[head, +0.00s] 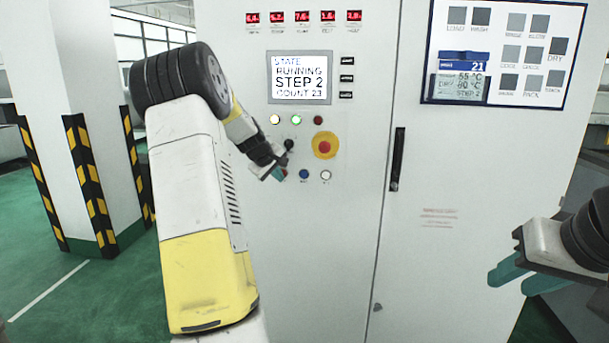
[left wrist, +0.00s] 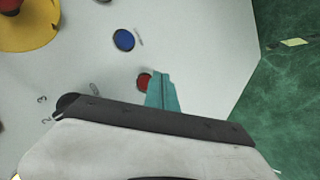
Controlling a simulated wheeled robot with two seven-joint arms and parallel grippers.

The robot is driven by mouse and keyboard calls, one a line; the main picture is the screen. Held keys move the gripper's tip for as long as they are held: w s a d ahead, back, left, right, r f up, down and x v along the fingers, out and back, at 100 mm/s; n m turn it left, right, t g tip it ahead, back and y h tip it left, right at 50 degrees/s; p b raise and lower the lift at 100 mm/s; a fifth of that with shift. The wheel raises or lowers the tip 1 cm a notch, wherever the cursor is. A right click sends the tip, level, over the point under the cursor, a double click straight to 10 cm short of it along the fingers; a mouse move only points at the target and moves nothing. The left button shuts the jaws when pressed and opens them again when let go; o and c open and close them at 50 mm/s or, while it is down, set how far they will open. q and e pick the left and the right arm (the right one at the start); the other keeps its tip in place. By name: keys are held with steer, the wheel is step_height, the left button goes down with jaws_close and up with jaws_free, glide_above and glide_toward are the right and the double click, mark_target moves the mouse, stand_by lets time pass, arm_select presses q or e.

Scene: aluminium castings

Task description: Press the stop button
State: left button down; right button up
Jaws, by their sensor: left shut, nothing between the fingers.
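A small round red button (left wrist: 143,81) is on the cabinet front in the left wrist view, with no readable label. My left gripper (left wrist: 162,92) is shut and empty, its teal fingertips right beside that button and covering part of its edge; I cannot tell whether they touch. In the head view my left gripper (head: 277,173) is at the lower button row and largely hides that button. A red mushroom button (head: 325,146) on a yellow disc is above and to the right. My right gripper (head: 522,276) is open and empty at the far right, away from the panel.
A blue button (head: 304,174) and a white button (head: 326,175) are right of my left gripper. A black knob (head: 289,144) is just above it. The display (head: 300,78) reads RUNNING, STEP 2. A striped pillar (head: 85,130) stands left.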

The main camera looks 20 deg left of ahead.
arm_select(q)
steer(key=shift+w, duration=0.1)
stand_by(0.7)
steer(key=shift+w+a, duration=0.1)
steer(key=shift+w, duration=0.2)
steer(key=shift+w+a, duration=0.1)
steer(key=shift+w, duration=0.3)
stand_by(0.7)
stand_by(0.3)
steer(key=shift+s+d, duration=0.2)
steer(key=shift+s, duration=0.6)
steer(key=shift+s+d, duration=0.2)
steer(key=shift+s, duration=0.6)
steer(key=shift+s+d, duration=0.2)
steer(key=shift+s, duration=0.65)
steer(key=shift+s+d, duration=0.2)
steer(key=shift+s, duration=0.6)
